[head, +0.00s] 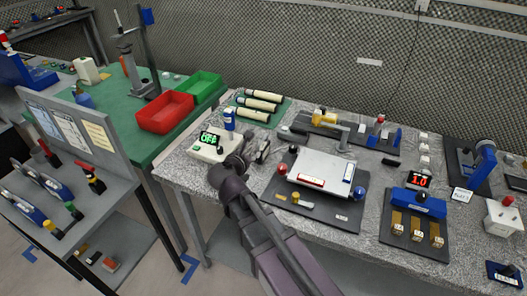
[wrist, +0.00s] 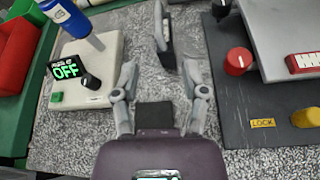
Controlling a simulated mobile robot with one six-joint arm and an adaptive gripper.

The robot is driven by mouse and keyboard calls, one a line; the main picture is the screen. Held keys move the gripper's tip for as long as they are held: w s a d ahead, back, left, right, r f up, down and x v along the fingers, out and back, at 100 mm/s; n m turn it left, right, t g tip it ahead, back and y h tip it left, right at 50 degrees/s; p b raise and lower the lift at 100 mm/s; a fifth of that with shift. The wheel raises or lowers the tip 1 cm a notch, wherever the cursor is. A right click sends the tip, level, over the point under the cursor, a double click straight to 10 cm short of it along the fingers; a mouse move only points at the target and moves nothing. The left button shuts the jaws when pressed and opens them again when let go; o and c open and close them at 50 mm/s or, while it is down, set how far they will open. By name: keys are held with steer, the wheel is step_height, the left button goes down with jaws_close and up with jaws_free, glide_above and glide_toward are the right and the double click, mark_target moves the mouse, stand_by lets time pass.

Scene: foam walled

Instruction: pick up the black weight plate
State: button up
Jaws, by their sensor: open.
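A small upright piece with a pale grey rim and dark parts stands on the speckled bench at the top middle of the wrist view (wrist: 161,32). In the head view it shows as a dark shape (head: 263,151) just right of my gripper (head: 241,160). It may be the black weight plate; its face is too small and edge-on to be sure. In the wrist view my gripper (wrist: 159,75) has its fingers apart with nothing between the tips. The upright piece is beyond the fingertips, roughly in line with the gap between them.
A dark board with a red knob (wrist: 238,61) and a white plate (head: 322,172) is to the right. Red bin (head: 165,113) stands on the green table.

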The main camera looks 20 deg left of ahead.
steer(key=shift+a, duration=0.1)
steer(key=b, duration=0.3)
glide_toward(263, 139)
steer(key=w+f, duration=0.2)
steer(key=w, duration=0.1)
steer(key=shift+a, duration=0.2)
steer(key=shift+w+d+f, duration=0.1)
steer(key=shift+w+f, duration=0.1)
steer(key=shift+w, duration=0.45)
steer(key=shift+b+x, duration=1.05)
steer(key=shift+x, duration=1.55)
steer(key=shift+r, duration=0.1)
jaws_close()
